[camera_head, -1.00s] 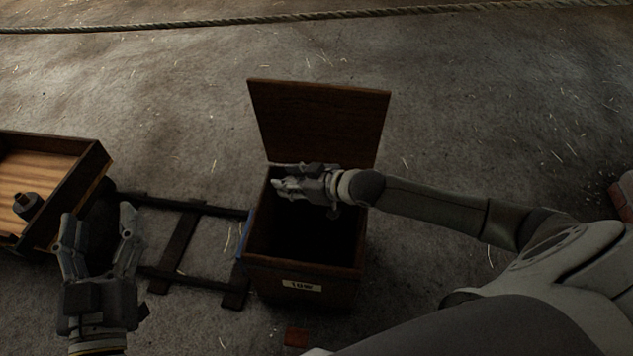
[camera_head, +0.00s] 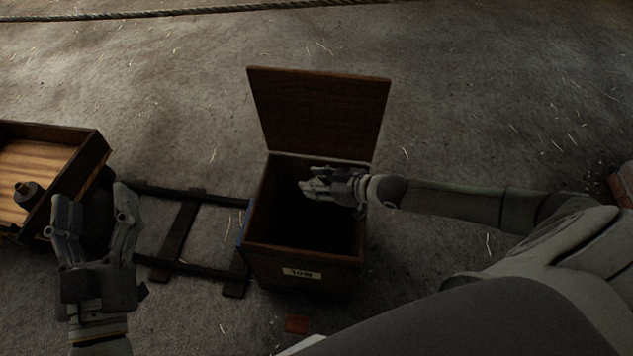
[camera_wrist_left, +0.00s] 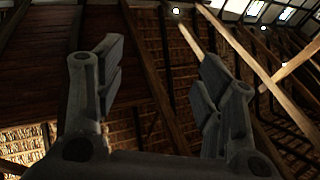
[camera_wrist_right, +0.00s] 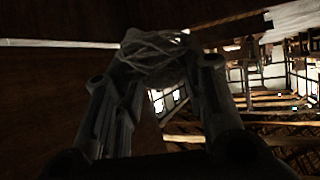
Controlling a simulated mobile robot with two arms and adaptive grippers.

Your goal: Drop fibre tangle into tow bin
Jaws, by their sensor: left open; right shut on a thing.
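The tow bin (camera_head: 332,280) is a dark wooden box with a label on its front, and its lid (camera_head: 320,115) stands open at the back. My right gripper (camera_head: 312,188) is over the bin's open mouth, towards the back right. It is shut on the fibre tangle (camera_wrist_right: 153,52), a pale, stringy clump between the fingertips in the right wrist view. In the head view the tangle is hard to make out. My left gripper (camera_head: 92,205) is open and empty, left of the bin. Its spread fingers also show in the left wrist view (camera_wrist_left: 160,68). The bin's inside is dark.
A wooden tray-like cart (camera_head: 88,160) holding a dark object (camera_head: 28,194) stands at the left. A dark ladder-like track (camera_head: 178,240) runs from it to the bin. A rope (camera_head: 200,20) crosses the back.

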